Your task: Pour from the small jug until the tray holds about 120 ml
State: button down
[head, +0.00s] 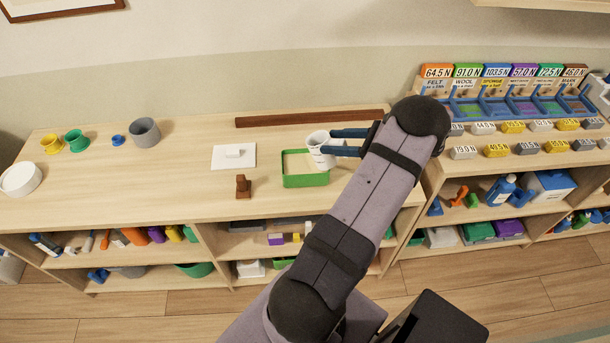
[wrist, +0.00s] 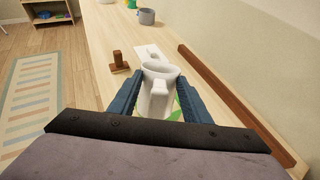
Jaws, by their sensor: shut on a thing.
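The small jug (head: 320,150) is white and sits between the blue fingers of my gripper (head: 345,143), which is shut on it. In the head view the jug is at the right side of the green tray (head: 306,182), over or near its rim, and looks slightly tilted. The tray's inside looks pale; I cannot tell how much it holds. No stream is visible.
A long brown bar (head: 308,117) lies behind. A grey pot (head: 145,131) and small coloured cups stand farther left. The left-middle tabletop is clear.

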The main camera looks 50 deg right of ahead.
jog(key=shift+w+r+g+p, duration=0.15)
jog(key=shift+r+g+p, duration=0.3)
jog(key=shift+p, duration=0.55)
jog(key=shift+w+a+r+g+h+p, duration=0.15)
jog(key=shift+w+g+h+p, duration=0.15)
jog(key=shift+g+p, duration=1)
dwell(1.6)
jog(key=shift+r+t+p, duration=0.15)
jog(key=shift+t+p, duration=0.1)
jog(key=shift+p, duration=0.35)
jog(key=shift+s+r+p, duration=0.1)
jog(key=shift+r+p, duration=0.35)
jog(key=shift+p, duration=0.15)
jog(key=shift+w+g+p, duration=0.2)
jog(key=shift+g+p, duration=0.3)
